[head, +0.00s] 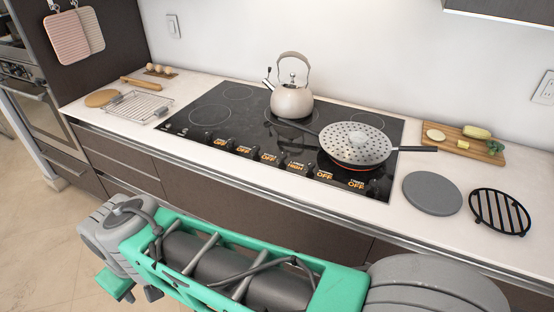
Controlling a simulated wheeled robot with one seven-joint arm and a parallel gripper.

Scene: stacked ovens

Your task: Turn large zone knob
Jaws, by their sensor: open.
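The black glass cooktop (190,133) is set in the white counter in the head view. A row of small dark knobs with orange labels runs along its front edge. Most labels read OFF. One label right of the middle, by the large zone knob (283,160), seems to read LARGE HIGH. A red glow shows under the front right pan. My arm crosses the foreground below the counter front, apart from the knobs. My gripper's fingers cannot be made out in this view.
A pan with a perforated lid (356,141) sits front right, its handle pointing right. A beige kettle (291,98) stands at the back. A grey disc (432,194), a black trivet (499,212) and a cutting board (482,152) lie right. A wire rack (139,106) lies left.

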